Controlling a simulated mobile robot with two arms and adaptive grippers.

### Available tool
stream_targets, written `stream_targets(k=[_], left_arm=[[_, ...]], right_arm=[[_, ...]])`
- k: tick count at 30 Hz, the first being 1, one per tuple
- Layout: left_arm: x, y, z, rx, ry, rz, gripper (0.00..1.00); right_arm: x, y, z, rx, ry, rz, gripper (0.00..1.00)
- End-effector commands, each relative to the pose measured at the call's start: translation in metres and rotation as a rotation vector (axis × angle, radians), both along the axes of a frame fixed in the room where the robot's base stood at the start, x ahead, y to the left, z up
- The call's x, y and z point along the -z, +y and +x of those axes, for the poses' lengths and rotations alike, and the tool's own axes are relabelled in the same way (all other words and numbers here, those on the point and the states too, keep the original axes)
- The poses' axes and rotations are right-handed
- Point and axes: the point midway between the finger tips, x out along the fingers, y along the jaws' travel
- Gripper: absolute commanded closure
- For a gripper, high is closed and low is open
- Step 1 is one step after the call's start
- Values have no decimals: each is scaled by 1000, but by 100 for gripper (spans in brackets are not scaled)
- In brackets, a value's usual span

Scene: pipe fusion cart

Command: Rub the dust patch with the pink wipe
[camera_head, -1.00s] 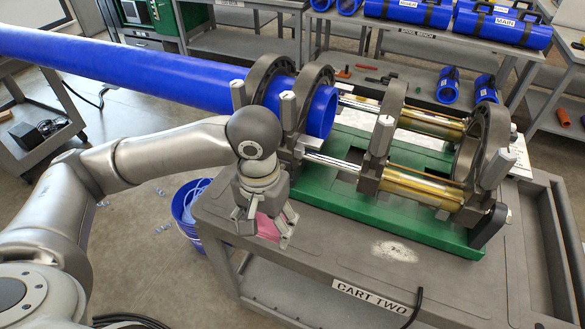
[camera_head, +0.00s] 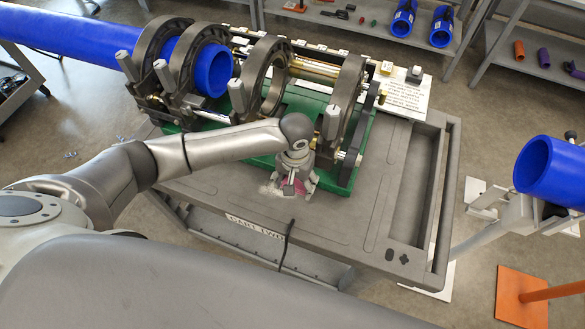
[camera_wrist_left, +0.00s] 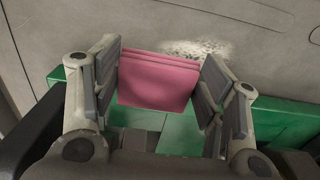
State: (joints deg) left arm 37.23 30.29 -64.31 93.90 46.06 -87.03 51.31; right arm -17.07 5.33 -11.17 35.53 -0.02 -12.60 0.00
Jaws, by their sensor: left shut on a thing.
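The pink wipe (camera_wrist_left: 158,82) is a folded stack held between the fingers of my left gripper (camera_wrist_left: 160,95). In the head view my left gripper (camera_head: 292,188) is low over the grey cart top, with a little pink (camera_head: 293,183) showing between its fingers. The dust patch (camera_wrist_left: 197,49) is a pale speckled smear on the cart top, just past the wipe's far edge in the wrist view. In the head view the dust patch (camera_head: 268,188) shows at the left of the gripper and is partly hidden by it. I cannot tell whether the wipe touches the surface. My right gripper is out of view.
The green-based fusion machine (camera_head: 357,165) stands on the cart directly behind my left gripper, with the long blue pipe (camera_head: 70,50) clamped in it. A black cable (camera_head: 287,240) hangs over the cart's front edge. The cart top (camera_head: 345,215) is clear to the gripper's right.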

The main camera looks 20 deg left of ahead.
Motion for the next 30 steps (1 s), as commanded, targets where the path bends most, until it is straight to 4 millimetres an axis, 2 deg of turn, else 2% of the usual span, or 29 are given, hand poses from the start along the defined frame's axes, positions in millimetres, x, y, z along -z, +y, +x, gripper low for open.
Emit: stream_targets(k=[5, 15, 24, 30], left_arm=[[8, 0, -1, 6, 0, 2, 46], [35, 0, -1, 6, 0, 1, 46], [61, 1, 0, 6, -2, 2, 46], [64, 1, -1, 6, -2, 2, 46]], right_arm=[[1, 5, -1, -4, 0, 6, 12], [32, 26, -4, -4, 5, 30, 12], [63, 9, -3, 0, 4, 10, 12], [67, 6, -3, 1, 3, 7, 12]])
